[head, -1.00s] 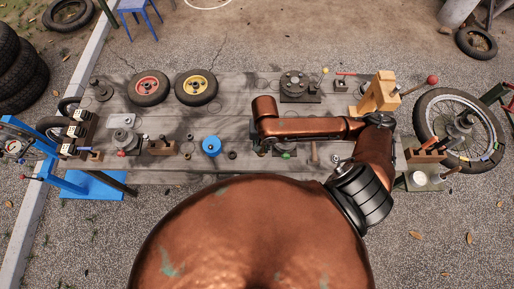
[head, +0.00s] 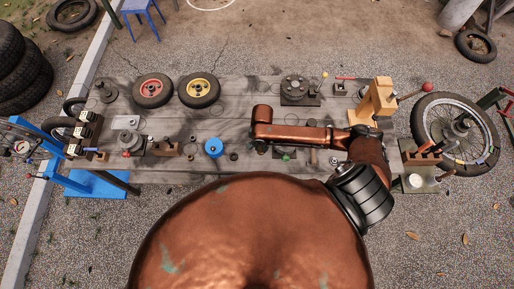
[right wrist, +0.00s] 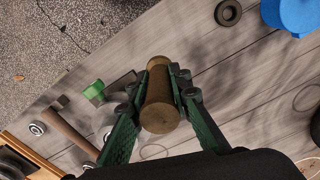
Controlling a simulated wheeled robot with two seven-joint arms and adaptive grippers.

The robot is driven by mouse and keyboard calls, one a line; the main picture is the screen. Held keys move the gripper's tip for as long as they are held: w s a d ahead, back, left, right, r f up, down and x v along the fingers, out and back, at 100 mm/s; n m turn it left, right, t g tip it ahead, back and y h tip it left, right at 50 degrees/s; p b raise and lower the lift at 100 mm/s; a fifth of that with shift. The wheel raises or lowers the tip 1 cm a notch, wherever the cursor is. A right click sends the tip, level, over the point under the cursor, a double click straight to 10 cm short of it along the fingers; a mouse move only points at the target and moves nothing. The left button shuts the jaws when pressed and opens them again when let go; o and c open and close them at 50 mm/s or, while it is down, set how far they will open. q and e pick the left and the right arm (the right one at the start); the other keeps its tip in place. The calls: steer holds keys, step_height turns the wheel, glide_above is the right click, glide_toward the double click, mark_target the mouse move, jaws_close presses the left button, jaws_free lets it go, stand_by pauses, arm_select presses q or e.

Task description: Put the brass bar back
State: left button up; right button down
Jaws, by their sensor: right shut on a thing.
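The brass bar (right wrist: 160,98) is a short dull-gold cylinder with a rounded end, in the middle of the right wrist view. My right gripper (right wrist: 157,84) is shut on it, with one green finger on each side. The bar is over the grey plank bench (right wrist: 215,75); I cannot tell whether it touches the top. In the head view, my copper right arm lies across the bench and largely hides the gripper; the bar cannot be made out there. My left gripper is not in view.
A blue round container (head: 213,147) stands left of my right arm, with a dark ring (right wrist: 228,12) nearby. A green block (right wrist: 94,91) and a hammer (right wrist: 66,127) lie near the bench edge. A wooden stand (head: 377,98) is at the right. Red (head: 153,88) and yellow (head: 199,89) wheels lie behind.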

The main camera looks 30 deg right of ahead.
steer(key=w+f, duration=0.3)
steer(key=shift+f, duration=0.15)
steer(key=shift+w+f, duration=0.15)
steer(key=shift+f, duration=1.6)
steer(key=shift+f, duration=0.1)
steer(key=c, duration=1.8)
jaws_free()
steer(key=shift+o, duration=0.2)
step_height(320, 180, up, 12)
